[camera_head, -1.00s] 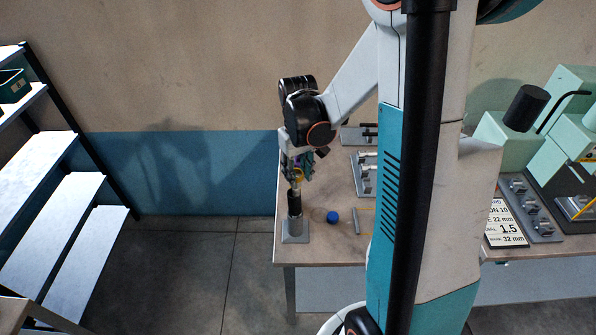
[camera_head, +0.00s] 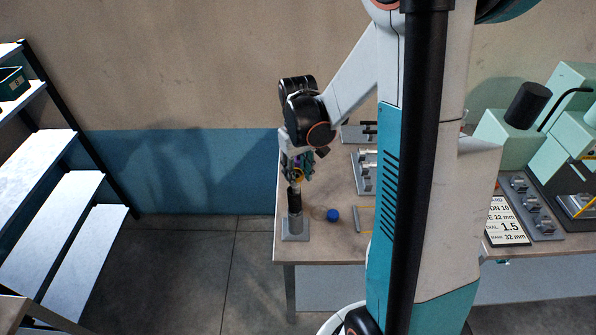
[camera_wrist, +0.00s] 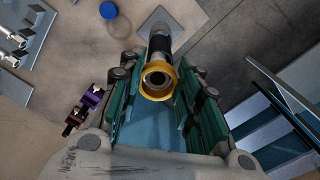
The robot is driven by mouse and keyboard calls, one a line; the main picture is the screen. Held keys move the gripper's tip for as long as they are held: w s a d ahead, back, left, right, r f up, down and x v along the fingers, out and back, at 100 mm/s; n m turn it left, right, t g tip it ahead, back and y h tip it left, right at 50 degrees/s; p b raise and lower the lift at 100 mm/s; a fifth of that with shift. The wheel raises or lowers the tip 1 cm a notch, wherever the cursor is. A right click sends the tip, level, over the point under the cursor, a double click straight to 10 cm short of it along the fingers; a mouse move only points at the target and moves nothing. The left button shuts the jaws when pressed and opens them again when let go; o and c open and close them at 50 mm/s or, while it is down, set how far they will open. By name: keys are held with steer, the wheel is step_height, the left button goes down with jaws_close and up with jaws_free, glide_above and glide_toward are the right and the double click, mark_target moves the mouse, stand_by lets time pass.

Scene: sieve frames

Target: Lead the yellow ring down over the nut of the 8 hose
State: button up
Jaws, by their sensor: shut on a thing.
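The yellow ring (camera_wrist: 158,67) is between the fingers of my gripper (camera_wrist: 158,88), which is shut on it. It also shows small in the head view (camera_head: 298,174). The hose (camera_wrist: 159,42), black with a silver metal end, stands upright in a grey stand; it shows in the head view (camera_head: 295,202) just under my gripper. In the wrist view the metal end shows through and behind the ring, roughly in line with it. I cannot tell whether the ring is around the nut or just above it. No number is readable on the hose.
The grey stand (camera_head: 295,230) sits at the table's front left corner. A blue cap (camera_head: 332,215) lies close to its right. Metal fittings (camera_head: 364,178) stand farther back. Green machines and a spec card (camera_head: 505,222) are at right. A stepped shelf (camera_head: 70,205) is across the floor at left.

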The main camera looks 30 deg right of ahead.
steer(key=shift+f+b, duration=0.7)
steer(key=shift+f, duration=0.2)
steer(key=o, duration=0.8)
step_height(320, 180, up, 12)
stand_by(1.0)
